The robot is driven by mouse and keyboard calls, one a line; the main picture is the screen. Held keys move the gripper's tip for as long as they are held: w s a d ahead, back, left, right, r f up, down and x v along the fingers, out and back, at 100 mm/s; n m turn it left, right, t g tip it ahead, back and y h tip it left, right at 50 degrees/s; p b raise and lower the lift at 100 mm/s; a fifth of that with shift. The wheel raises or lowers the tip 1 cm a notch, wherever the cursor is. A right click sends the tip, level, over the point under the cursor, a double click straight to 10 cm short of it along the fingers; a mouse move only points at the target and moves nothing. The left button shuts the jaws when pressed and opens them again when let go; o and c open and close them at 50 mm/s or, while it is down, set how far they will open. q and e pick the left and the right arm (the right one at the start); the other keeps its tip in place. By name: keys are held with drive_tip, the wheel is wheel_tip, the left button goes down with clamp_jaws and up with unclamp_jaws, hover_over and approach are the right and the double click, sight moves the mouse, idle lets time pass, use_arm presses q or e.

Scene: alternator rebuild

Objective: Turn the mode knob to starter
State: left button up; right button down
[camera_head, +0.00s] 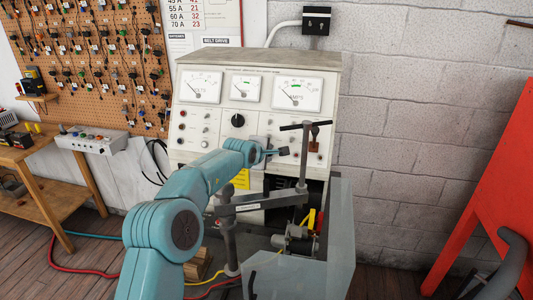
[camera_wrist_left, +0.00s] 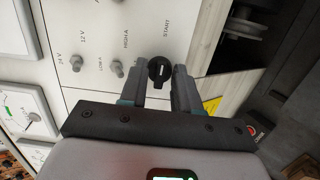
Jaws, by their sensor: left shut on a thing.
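The test bench (camera_head: 258,58) has a pale panel with meters, knobs and switches. My left arm reaches across to the lower right of this panel, and my left gripper (camera_head: 283,151) is at its face. In the left wrist view, a black knob (camera_wrist_left: 159,72) sits between the two fingers of my left gripper (camera_wrist_left: 159,88), which is shut on it. The word START is printed on the panel beside the knob. I cannot tell clearly which way the knob points. In the head view the gripper hides this knob. My right gripper is not in view.
Another black knob (camera_head: 238,120) sits on the panel, left of my gripper. A T-handled clamp post (camera_head: 303,160) stands close to the right of my gripper. A red panel (camera_head: 490,180) stands at the far right.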

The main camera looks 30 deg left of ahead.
use_arm(q)
drive_tip(key=o, duration=1)
drive_tip(key=shift+o, duration=0.2)
drive_tip(key=b+v, duration=0.4)
drive_tip(key=v, duration=1.2)
drive_tip(key=shift+s, duration=0.1)
